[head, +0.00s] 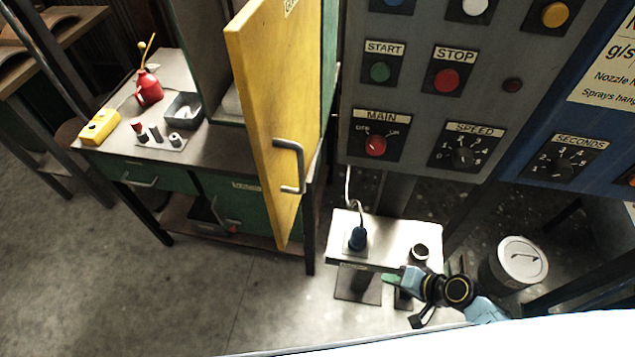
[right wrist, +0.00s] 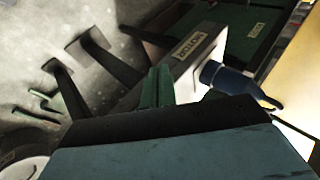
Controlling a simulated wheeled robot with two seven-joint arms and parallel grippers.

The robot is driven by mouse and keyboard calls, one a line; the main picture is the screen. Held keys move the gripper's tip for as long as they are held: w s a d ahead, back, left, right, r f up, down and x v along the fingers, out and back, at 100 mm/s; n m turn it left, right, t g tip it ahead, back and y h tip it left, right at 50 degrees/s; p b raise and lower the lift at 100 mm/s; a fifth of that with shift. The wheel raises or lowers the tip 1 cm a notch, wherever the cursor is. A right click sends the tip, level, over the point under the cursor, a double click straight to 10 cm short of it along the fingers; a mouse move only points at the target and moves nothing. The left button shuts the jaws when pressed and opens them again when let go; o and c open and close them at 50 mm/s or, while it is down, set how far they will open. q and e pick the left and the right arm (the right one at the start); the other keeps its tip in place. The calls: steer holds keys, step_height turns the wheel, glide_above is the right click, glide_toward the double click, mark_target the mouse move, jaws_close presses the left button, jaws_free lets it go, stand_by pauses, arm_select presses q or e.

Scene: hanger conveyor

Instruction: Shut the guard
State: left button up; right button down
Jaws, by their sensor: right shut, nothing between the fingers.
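The guard is a yellow hinged panel (head: 262,110) with a grey bar handle (head: 290,165), at the upper middle of the head view. It stands open, swung out from the green machine, its face turned partly towards me. A yellow surface at the right edge of the right wrist view (right wrist: 300,70) looks like part of it. My right gripper (head: 392,279) is low, right of and below the handle, beside the small white stand. It is shut, empty and apart from the guard; its green finger shows in the right wrist view (right wrist: 157,88). My left gripper is not in view.
The white stand (head: 385,228) carries a blue plug (head: 358,238) and a dark knob. A grey control panel (head: 420,100) stands above it. A bench (head: 100,155) with a red oil can (head: 148,88) is at left. A round bin (head: 518,262) stands at right. The left floor is clear.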

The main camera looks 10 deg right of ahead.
steer(key=w+a+r+t+y, duration=0.1)
steer(key=w+a+r+y, duration=0.1)
steer(key=r, duration=0.6)
steer(key=w+a+r+y, duration=0.2)
steer(key=r+y, duration=0.1)
steer(key=r, duration=0.4)
steer(key=n+g+y+p, duration=0.1)
steer(key=n+y+p, duration=0.1)
steer(key=y, duration=0.4)
glide_toward(272, 189)
steer(key=p+x, duration=0.1)
steer(key=x, duration=0.2)
steer(key=p+x, duration=0.2)
steer(key=x, duration=0.1)
steer(key=shift+r, duration=0.25)
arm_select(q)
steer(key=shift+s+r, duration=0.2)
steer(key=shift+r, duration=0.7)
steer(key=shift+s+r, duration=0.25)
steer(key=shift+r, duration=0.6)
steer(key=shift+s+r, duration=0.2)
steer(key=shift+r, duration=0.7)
arm_select(e)
steer(key=shift+w+a+f, duration=0.1)
steer(key=shift+w+a, duration=0.05)
steer(key=shift+a, duration=0.25)
